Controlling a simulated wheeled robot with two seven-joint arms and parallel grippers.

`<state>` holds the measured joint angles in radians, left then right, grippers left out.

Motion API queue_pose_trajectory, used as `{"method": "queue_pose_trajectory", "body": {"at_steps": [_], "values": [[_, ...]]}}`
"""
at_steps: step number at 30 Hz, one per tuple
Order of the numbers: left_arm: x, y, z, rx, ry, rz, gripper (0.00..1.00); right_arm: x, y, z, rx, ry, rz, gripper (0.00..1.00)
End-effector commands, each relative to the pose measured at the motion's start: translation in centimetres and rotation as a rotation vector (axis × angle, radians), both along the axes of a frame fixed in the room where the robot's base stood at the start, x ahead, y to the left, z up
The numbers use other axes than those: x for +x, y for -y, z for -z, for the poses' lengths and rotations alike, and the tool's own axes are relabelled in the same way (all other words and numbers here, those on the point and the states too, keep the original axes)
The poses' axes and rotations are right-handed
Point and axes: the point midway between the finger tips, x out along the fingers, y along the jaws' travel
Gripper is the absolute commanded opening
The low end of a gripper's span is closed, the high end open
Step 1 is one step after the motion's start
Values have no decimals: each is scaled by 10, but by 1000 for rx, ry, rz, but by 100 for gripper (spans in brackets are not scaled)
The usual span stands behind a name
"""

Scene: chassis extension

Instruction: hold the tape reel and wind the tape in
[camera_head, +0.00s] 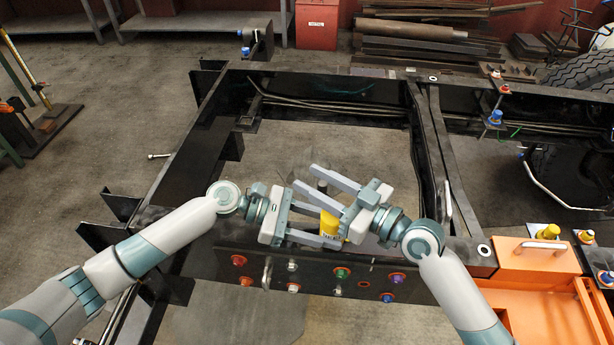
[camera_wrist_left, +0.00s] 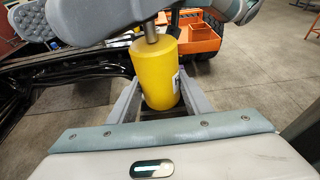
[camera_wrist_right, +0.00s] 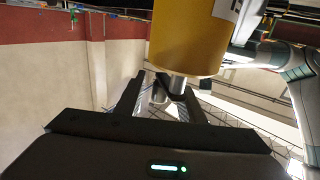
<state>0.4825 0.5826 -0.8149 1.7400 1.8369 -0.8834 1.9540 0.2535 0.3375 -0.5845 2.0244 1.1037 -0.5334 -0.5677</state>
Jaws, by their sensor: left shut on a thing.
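The yellow tape reel (camera_head: 330,228) is a cylinder with a pale label. My left gripper (camera_head: 334,230) is shut on its sides, and the hold shows in the left wrist view (camera_wrist_left: 158,75). A metal shaft (camera_wrist_left: 150,32) comes out of one end of the reel. My right gripper (camera_head: 307,178) is beside the reel with its fingers apart. In the right wrist view, metal pieces (camera_wrist_right: 160,90) at the reel's end lie between the fingers with gaps beside them. I see no loose tape. My right gripper partly hides the reel in the head view.
The black chassis frame (camera_head: 423,150) surrounds an opening below my grippers. Its near rail carries several coloured fittings (camera_head: 342,272) and a handle. An orange toolbox (camera_head: 537,262) stands at the right. Metal stock (camera_head: 420,45) lies at the back. Open floor shows at the left.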

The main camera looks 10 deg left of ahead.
Motion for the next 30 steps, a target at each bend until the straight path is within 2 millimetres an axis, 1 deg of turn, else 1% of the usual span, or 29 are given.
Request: {"method": "queue_pose_trajectory", "body": {"at_steps": [1,6,18,20,21,22,23,30], "values": [[0,0,0,0,0,0,32,3,-6,0,1,0,0,35],[0,0,0,0,0,0,32,9,-16,0,1,0,0,35],[0,0,0,0,0,0,32,11,-19,0,-1,0,0,35],[0,0,0,0,0,0,32,11,-19,0,-1,0,0,21],[0,0,0,0,0,0,32,11,-19,0,-1,0,0,12],[0,0,0,0,0,0,32,11,-19,0,-1,0,0,4],[0,0,0,0,0,0,32,11,-19,0,-1,0,0,0],[0,0,0,0,0,0,32,11,-20,0,-1,0,-4,0]]}}
